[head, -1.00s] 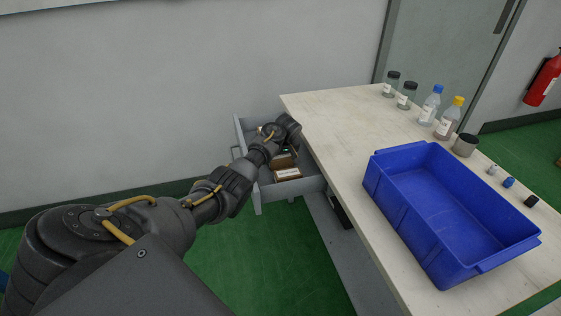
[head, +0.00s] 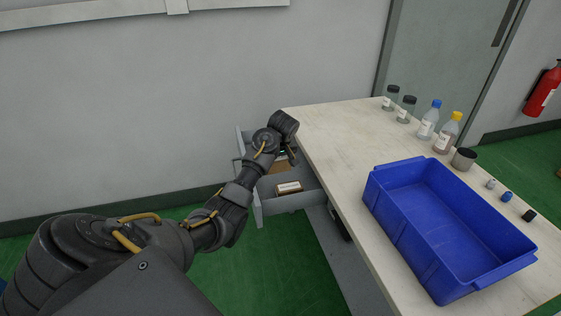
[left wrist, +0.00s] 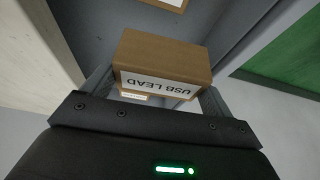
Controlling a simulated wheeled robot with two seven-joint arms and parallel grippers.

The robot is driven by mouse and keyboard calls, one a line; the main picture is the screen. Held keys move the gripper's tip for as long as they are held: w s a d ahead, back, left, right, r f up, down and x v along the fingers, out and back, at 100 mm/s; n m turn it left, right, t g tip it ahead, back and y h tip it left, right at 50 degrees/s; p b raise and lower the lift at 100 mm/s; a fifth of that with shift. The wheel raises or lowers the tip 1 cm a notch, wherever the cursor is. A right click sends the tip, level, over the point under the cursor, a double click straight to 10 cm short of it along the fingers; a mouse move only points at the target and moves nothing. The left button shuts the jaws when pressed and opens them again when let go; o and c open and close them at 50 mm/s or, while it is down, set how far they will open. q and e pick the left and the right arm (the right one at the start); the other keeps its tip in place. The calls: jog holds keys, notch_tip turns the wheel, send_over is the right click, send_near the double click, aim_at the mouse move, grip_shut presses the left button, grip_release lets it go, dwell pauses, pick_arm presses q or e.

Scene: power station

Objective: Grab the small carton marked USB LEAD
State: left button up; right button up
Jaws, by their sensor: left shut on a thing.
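The small brown carton marked USB LEAD (left wrist: 165,58) fills the upper middle of the left wrist view, its white label upside down in the picture. My left gripper (left wrist: 155,82) is shut on it, with one finger at each side. In the head view my left gripper (head: 291,157) is over the open grey drawer (head: 290,203), partly hidden by my own wrist. I cannot clearly make out the held carton there. My right gripper is not in view.
Another labelled carton (head: 289,188) lies in the drawer. The table (head: 325,150) is right of the drawer, its edge close to my wrist. A blue crate (head: 440,285) stands on it, with bottles and jars (head: 428,120) behind.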

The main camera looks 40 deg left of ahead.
pick_arm(q)
jog(key=s+d+r+p, duration=0.1)
jog(key=s+d+r, duration=0.2)
jog(key=s, duration=0.5)
jog(key=shift+r, duration=0.35)
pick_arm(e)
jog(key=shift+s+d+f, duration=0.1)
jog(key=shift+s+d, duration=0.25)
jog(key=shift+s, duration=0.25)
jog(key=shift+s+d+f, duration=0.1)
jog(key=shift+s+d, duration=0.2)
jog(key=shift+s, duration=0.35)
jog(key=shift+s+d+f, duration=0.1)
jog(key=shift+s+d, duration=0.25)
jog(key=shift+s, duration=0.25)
